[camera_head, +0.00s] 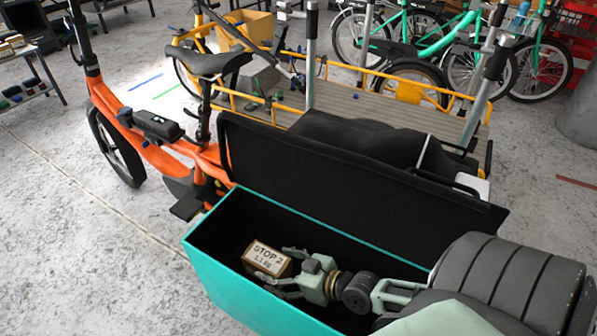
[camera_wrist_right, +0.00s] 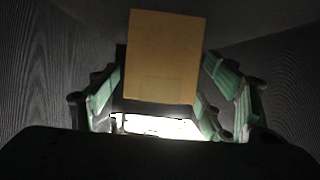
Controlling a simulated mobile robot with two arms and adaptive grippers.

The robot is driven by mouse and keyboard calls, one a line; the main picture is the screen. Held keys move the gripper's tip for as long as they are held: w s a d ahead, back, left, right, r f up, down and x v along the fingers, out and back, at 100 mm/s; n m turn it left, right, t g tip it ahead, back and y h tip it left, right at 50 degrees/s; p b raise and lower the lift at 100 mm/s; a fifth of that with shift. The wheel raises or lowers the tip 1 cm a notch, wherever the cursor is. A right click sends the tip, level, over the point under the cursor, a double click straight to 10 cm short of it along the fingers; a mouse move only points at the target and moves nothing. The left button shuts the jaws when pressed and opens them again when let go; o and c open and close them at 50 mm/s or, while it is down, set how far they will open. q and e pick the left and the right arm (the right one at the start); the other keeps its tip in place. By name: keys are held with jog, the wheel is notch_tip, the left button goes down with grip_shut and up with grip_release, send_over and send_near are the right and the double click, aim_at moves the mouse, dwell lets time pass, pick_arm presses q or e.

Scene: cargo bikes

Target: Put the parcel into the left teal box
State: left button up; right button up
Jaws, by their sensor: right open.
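The parcel (camera_head: 266,259), a small brown carton with a pale label reading "STOP 2", is inside the teal box (camera_head: 262,300), near its left end. My right gripper (camera_head: 276,266) reaches into the box from the right, with its fingers spread beside the parcel. In the right wrist view the parcel (camera_wrist_right: 162,56) shows as a plain tan face between the open fingers (camera_wrist_right: 160,88), with gaps at both sides. The parcel's underside is hidden, so I cannot tell whether it rests on the box floor. My left gripper is not in view.
The box's black lid (camera_head: 340,165) stands open along the far side. An orange bike (camera_head: 150,150) stands at left, and a cargo bike with a wooden deck (camera_head: 385,110) behind the lid. Several bikes stand at the back. The floor at left is mostly clear.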

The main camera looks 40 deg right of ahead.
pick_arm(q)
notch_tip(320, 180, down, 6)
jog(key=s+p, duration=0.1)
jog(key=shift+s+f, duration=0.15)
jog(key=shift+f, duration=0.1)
pick_arm(e)
jog(key=v, duration=0.7)
jog(key=shift+s+d+r, duration=0.1)
jog(key=shift+s+r, duration=0.05)
jog(key=shift+s, duration=0.2)
pick_arm(q)
jog(key=shift+p, duration=0.3)
